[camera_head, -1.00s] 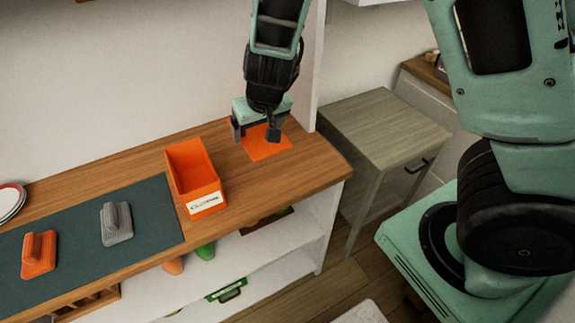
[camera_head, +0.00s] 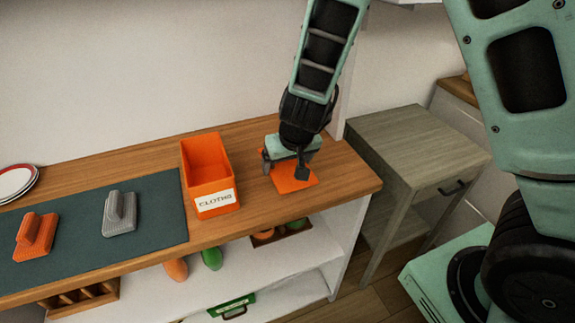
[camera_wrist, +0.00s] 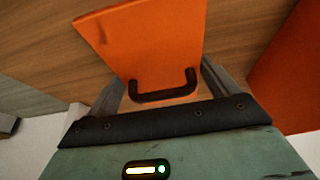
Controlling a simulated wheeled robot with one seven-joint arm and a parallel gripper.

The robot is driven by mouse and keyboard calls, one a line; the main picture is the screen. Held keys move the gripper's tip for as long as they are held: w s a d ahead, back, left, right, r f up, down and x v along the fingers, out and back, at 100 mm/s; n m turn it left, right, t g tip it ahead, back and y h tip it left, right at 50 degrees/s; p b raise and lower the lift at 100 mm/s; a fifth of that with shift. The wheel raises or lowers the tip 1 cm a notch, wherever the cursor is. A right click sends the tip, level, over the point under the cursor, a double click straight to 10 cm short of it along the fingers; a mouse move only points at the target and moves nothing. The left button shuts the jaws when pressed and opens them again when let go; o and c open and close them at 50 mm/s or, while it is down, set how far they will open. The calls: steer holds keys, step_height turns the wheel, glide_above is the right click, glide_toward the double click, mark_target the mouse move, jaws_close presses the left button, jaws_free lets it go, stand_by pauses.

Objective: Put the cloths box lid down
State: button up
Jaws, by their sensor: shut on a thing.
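The cloths box (camera_head: 209,181) is an open-topped orange box with a white "CLOTHS" label, upright on the wooden counter. Its flat orange lid (camera_head: 304,183) is apart from it, over the counter to its right. My gripper (camera_head: 285,168) is above the lid, shut on its dark handle. In the wrist view, the handle (camera_wrist: 164,92) lies between the fingers and the orange panel (camera_wrist: 150,40) extends beyond them. I cannot tell whether the lid touches the counter. An orange side, likely the box's (camera_wrist: 290,75), shows at the right.
Plates (camera_head: 15,182) are at far left. A grey-brown side table (camera_head: 415,145) stands beyond the counter's right end. Bare counter lies between box and lid.

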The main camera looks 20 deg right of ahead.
steer(key=shift+f, duration=0.1)
steer(key=o, duration=0.8)
